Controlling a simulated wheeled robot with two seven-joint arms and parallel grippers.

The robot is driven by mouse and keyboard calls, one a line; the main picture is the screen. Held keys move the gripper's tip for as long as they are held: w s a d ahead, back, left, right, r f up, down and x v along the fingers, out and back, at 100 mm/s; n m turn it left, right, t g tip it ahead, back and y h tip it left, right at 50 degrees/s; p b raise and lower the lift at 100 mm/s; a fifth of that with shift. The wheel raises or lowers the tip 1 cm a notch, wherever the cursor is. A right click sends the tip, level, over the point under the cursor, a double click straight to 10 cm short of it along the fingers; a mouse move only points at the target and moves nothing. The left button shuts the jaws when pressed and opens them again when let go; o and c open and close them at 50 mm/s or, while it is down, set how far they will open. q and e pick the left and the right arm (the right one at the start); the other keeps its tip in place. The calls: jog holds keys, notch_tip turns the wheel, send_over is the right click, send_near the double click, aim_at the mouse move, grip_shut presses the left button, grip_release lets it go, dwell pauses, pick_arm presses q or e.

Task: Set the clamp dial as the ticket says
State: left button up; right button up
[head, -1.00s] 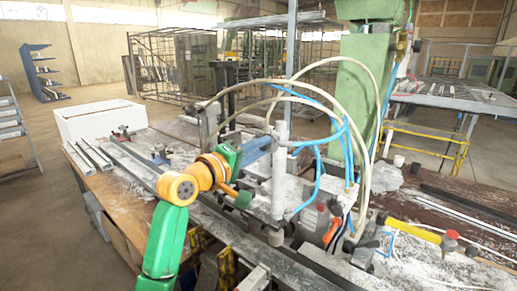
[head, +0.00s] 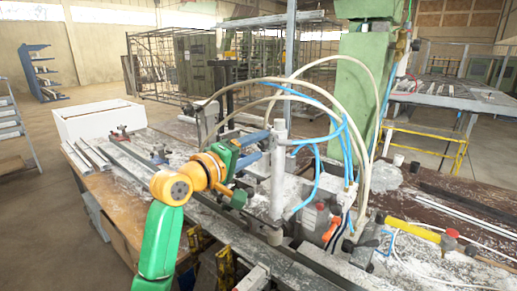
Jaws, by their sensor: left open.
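My left gripper (head: 257,147) is in the middle of the head view, at the end of my green and orange arm. Its two blue fingers are apart and I see nothing between them. The fingertips are close to the pale upright cylinder (head: 279,170) of the clamp bench; I cannot tell whether they touch it. I cannot make out the clamp dial or the ticket; they are hidden or too small to tell. My right gripper is not in view.
Pale hoses and blue air lines arch above the cylinder. A green machine column (head: 361,105) stands behind. Red and orange knobs and a yellow handle (head: 412,229) are at the right. Metal profiles and a white box (head: 98,119) lie at the left.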

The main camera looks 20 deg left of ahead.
pick_arm(q)
jog(key=b+v, duration=0.2)
jog(key=v, duration=0.4)
jog(key=shift+b, duration=0.35)
jog(key=shift+f, duration=0.15)
